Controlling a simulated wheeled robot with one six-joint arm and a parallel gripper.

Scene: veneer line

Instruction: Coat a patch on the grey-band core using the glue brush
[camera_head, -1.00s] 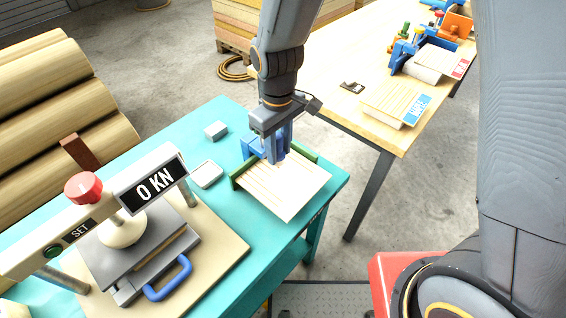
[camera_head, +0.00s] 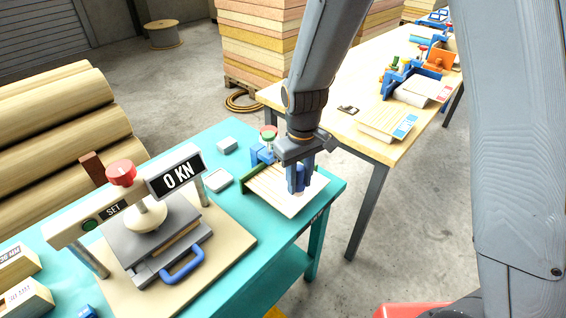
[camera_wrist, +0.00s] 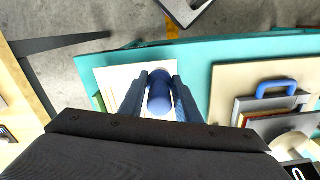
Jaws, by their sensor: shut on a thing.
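My gripper (camera_head: 299,180) is shut on the glue brush, whose round blue handle (camera_wrist: 158,95) shows between the fingers in the wrist view. The brush points down over a pale board (camera_head: 268,190) on the teal table, taken to be the core; it also shows in the wrist view (camera_wrist: 108,78). A pinkish-white spot lies by the brush's lower end. The bristles are hidden, so I cannot tell whether they touch. No grey band is visible on the board. A green edge strip (camera_head: 249,181) runs along the board's left side.
A blue clamp (camera_head: 262,154) with a red-and-green knob stands behind the board. A press (camera_head: 150,225) reading 0 KN stands left on the teal table (camera_head: 238,240). Small grey blocks lie between. A wooden table (camera_head: 375,150) with more boards and clamps is back right.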

